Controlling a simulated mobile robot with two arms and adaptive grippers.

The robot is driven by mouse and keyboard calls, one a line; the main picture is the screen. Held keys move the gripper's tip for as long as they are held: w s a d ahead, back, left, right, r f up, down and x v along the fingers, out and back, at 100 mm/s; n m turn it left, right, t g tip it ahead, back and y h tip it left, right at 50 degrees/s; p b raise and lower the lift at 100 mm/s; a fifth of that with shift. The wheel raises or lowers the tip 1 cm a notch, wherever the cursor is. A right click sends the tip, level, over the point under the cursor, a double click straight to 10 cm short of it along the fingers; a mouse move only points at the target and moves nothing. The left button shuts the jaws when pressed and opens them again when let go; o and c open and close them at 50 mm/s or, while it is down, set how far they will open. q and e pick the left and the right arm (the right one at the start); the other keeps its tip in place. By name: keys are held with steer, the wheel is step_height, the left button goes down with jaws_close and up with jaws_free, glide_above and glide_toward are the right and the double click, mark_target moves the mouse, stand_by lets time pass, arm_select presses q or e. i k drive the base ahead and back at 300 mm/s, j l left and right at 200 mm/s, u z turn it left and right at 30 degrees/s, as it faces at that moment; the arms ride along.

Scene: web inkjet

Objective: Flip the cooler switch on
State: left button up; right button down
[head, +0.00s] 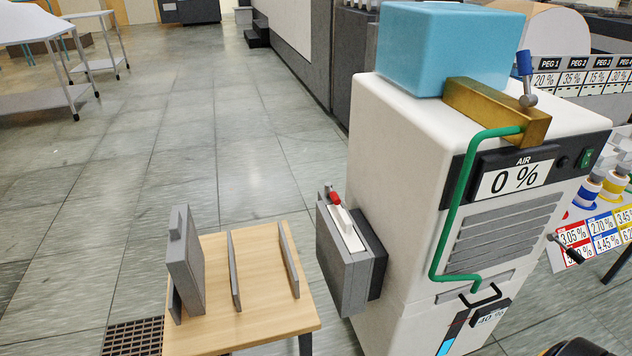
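A tall white cabinet (405,180) stands right of centre, with a black front panel and a display (515,178) reading "AIR 0 %". At the right end of that panel is a small green switch (587,157), with a dark round knob (563,162) to its left. The switch is too small to tell which way it is set. No label in view reads "cooler". Neither of my grippers can be made out; a dark rounded shape (578,347) at the bottom right edge is cut off and unclear.
On the cabinet stand a light blue box (450,45) and a brass block (495,108) with a blue-handled lever (525,70) and green pipe (460,195). A grey box (345,270) with a red part is on its left side. A wooden table (260,290) stands left; floor beyond is clear.

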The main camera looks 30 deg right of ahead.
mark_target(585, 161)
steer(key=z, duration=1.8)
